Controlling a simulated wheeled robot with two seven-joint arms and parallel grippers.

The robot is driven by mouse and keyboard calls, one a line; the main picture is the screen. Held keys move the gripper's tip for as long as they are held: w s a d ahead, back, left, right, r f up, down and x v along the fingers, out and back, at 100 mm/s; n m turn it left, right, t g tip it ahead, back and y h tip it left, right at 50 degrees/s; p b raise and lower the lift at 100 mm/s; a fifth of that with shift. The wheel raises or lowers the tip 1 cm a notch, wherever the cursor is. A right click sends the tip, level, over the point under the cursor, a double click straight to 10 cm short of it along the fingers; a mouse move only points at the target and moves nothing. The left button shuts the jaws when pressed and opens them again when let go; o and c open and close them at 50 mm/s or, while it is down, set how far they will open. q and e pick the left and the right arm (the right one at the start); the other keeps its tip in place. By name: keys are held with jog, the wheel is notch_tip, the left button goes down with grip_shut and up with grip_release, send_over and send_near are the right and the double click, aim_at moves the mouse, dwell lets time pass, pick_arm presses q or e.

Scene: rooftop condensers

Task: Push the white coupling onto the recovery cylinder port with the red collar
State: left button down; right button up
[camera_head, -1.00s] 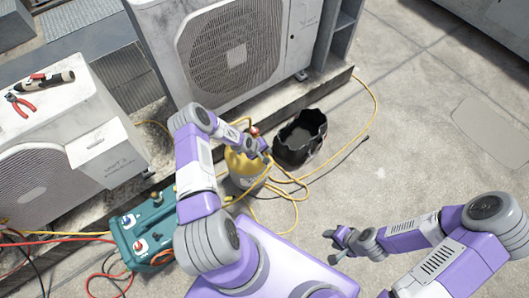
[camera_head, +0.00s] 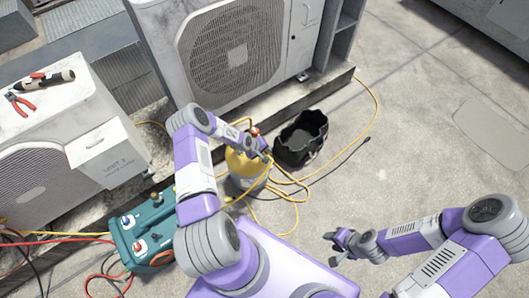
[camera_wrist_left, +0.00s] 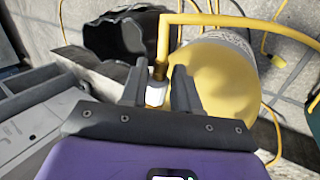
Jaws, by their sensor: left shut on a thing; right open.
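The yellow recovery cylinder (camera_head: 240,172) stands on the rooftop floor, partly behind my left arm in the head view. A small red part (camera_head: 254,132) shows at its top; I cannot tell whether it is the port's collar. My left gripper (camera_head: 264,153) is at the cylinder's top. In the left wrist view its fingers are shut on the white coupling (camera_wrist_left: 155,95), which has a brass end and a yellow hose (camera_wrist_left: 164,45). The cylinder (camera_wrist_left: 212,82) is just right of the fingers there. The port is not clearly visible. My right gripper (camera_head: 338,243) is open and empty above bare floor.
An open black bag (camera_head: 302,140) stands right of the cylinder. A teal gauge or pump unit (camera_head: 150,230) with red hoses is at left. Condenser units (camera_head: 230,50) stand behind and at left, one holding red pliers (camera_head: 22,104). Yellow hose loops lie around the cylinder. Floor at right is clear.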

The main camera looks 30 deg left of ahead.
pick_arm(q)
jog(key=shift+a, duration=0.15)
jog(key=c, duration=0.8)
grip_release()
jog(key=shift+o, duration=0.2)
jog(key=s+d+p, duration=0.3)
jog(key=d+p, duration=0.1)
jog(key=d, duration=0.2)
jog(key=shift+s+d, duration=0.25)
jog(key=shift+d, duration=0.1)
